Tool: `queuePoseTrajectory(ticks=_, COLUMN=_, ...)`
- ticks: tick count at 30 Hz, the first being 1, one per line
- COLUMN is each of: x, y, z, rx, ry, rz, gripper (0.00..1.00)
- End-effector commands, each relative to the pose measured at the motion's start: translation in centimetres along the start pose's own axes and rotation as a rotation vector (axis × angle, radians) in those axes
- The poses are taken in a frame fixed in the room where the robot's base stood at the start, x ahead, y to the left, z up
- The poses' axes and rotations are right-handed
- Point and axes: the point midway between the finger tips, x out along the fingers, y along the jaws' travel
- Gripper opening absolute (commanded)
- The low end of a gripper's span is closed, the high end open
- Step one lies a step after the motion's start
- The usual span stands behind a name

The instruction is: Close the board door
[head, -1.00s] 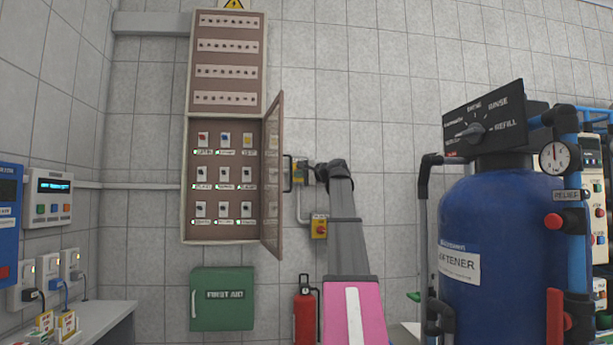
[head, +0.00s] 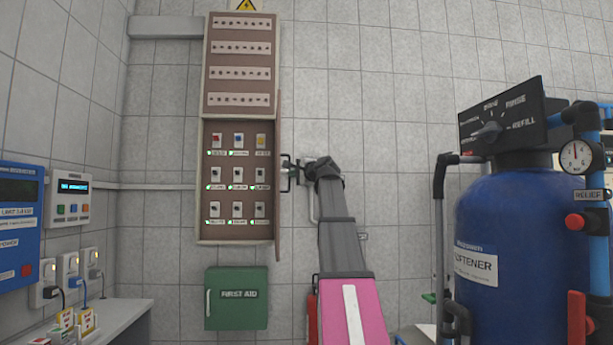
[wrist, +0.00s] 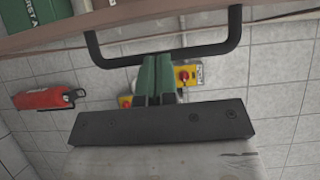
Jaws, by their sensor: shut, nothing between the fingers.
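The electrical board (head: 207,180) is a tall brown cabinet on the wall in the head view, with switches showing in its open lower part. Its door (head: 278,215) stands open at the right side, seen nearly edge-on. A black bar handle (head: 285,177) is on the door's right-hand side; it spans the top of the wrist view (wrist: 205,55). My gripper (head: 294,172) is at this handle. In the wrist view its green fingers (wrist: 158,62) are shut together with nothing between them, their tips by the middle of the bar. I cannot tell whether they touch it.
A green first aid box (head: 236,310) hangs below the board. A red extinguisher (wrist: 45,98) and yellow-red switch boxes (wrist: 187,75) are on the wall nearby. A blue softener tank (head: 515,230) stands at right. A grey counter (head: 125,318) is at left.

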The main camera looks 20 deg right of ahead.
Motion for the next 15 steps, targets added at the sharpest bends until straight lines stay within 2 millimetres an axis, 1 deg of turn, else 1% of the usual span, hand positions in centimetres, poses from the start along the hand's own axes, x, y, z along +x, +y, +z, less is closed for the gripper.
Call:
queuePoseTrajectory(ticks=1, x=0.4, y=0.1, z=1.4, rx=-0.001, ry=0.021, rz=-0.001, gripper=0.00)
queuePoseTrajectory(ticks=6, x=2.1, y=0.0, z=4.5, rx=-0.001, ry=0.106, rz=-0.001, gripper=0.00)
queuePoseTrajectory(ticks=9, x=3.1, y=-0.1, z=6.0, rx=-0.001, ry=0.149, rz=0.000, gripper=0.00)
queuePoseTrajectory(ticks=15, x=4.9, y=-0.1, z=8.4, rx=0.001, ry=0.222, rz=0.000, gripper=0.00)
